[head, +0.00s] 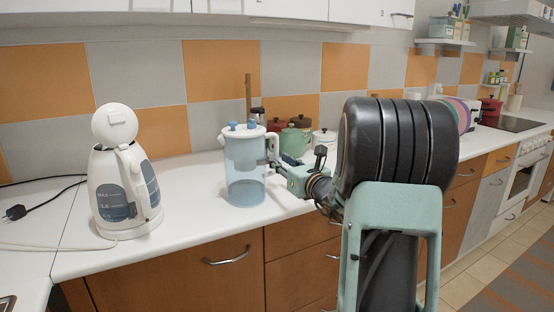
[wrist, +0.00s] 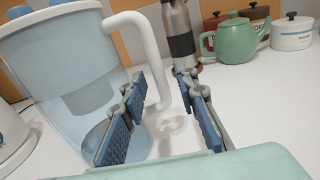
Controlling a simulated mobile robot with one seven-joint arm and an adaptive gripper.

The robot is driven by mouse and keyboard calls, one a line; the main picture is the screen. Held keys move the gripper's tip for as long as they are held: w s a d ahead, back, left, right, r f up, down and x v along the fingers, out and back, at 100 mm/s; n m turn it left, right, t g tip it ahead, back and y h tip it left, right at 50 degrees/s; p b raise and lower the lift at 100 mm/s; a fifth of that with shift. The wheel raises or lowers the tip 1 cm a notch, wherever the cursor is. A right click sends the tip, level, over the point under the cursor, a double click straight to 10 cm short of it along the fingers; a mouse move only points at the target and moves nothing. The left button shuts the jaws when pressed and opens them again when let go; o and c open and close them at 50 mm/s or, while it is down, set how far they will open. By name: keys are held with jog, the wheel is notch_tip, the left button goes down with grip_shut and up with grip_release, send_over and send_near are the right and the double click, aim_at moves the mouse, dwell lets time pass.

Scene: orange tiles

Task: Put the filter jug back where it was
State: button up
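The filter jug (head: 245,180) is clear blue with a white lid rim and blue knobs. It stands upright on the white counter near the front edge. In the wrist view the jug (wrist: 60,70) fills the left side, with its white handle (wrist: 146,45) towards the right. My gripper (wrist: 162,88) is open, its blue-padded fingers apart. The left finger is in front of the jug's body, and the lower handle shows in the gap between the fingers. I cannot tell whether either finger touches it. In the head view my gripper (head: 284,170) is at the jug's right side.
A white kettle (head: 125,185) stands left of the jug, its cable along the counter. Behind the jug are a steel flask (wrist: 180,30), a green teapot (wrist: 232,40) and lidded pots (wrist: 292,32). Bare counter (wrist: 255,110) lies to the right.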

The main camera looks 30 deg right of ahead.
jog(key=s, duration=0.9)
jog(key=shift+s+d+p, duration=0.15)
jog(key=shift+s+p, duration=0.15)
jog(key=shift+s, duration=0.05)
